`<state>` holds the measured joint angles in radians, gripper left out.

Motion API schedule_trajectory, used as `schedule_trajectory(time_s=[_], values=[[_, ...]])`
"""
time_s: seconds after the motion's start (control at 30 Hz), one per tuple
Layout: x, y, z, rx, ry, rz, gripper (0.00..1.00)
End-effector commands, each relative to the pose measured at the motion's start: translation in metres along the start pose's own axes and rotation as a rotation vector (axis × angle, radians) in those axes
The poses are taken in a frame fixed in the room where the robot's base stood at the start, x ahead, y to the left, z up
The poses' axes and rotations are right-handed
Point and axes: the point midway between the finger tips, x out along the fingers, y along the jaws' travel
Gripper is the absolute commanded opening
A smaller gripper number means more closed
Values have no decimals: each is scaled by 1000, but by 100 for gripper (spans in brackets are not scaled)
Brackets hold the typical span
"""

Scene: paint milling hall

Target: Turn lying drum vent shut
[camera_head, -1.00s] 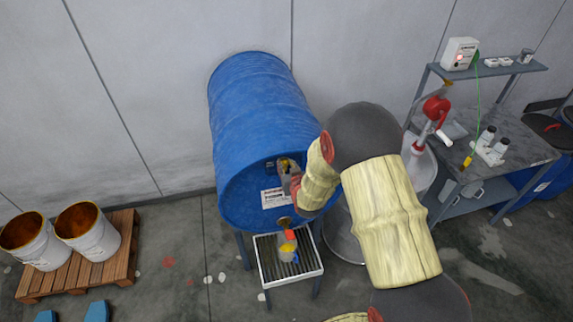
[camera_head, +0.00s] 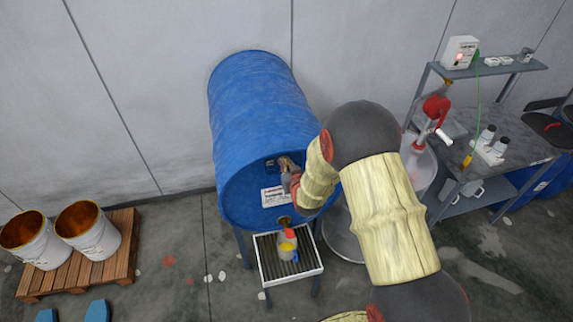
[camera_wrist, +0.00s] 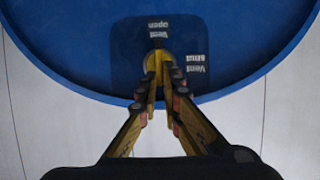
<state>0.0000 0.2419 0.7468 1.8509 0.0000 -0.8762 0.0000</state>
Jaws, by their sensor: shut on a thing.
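The blue drum (camera_head: 255,110) lies on its side on a stand, its round end facing forward. My gripper (camera_head: 287,170) is at the upper part of that end. In the wrist view, my gripper (camera_wrist: 160,85) is shut on the brass-coloured vent (camera_wrist: 157,58), whose front is partly hidden by the fingers. A dark plate (camera_wrist: 190,40) around the vent carries the upside-down words "Vent open" above it and "Vent shut" to its right. The vent's exact turn angle cannot be told.
Below the drum, a cup with yellow contents (camera_head: 288,252) stands on a grated tray (camera_head: 262,262) under a tap with a red part (camera_head: 290,234). A pallet (camera_head: 125,245) with two buckets is at left. A workbench (camera_head: 520,150) is at right.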

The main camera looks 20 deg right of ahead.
Motion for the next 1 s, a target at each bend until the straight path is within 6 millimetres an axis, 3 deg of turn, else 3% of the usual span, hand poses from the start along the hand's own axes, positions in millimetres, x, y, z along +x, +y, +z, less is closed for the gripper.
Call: schedule_trajectory(time_s=[0.47, 1.0], values=[[1, 2, 2, 54, 2, -21, 0], [3, 16, 6, 458, 2, -189, 0]])
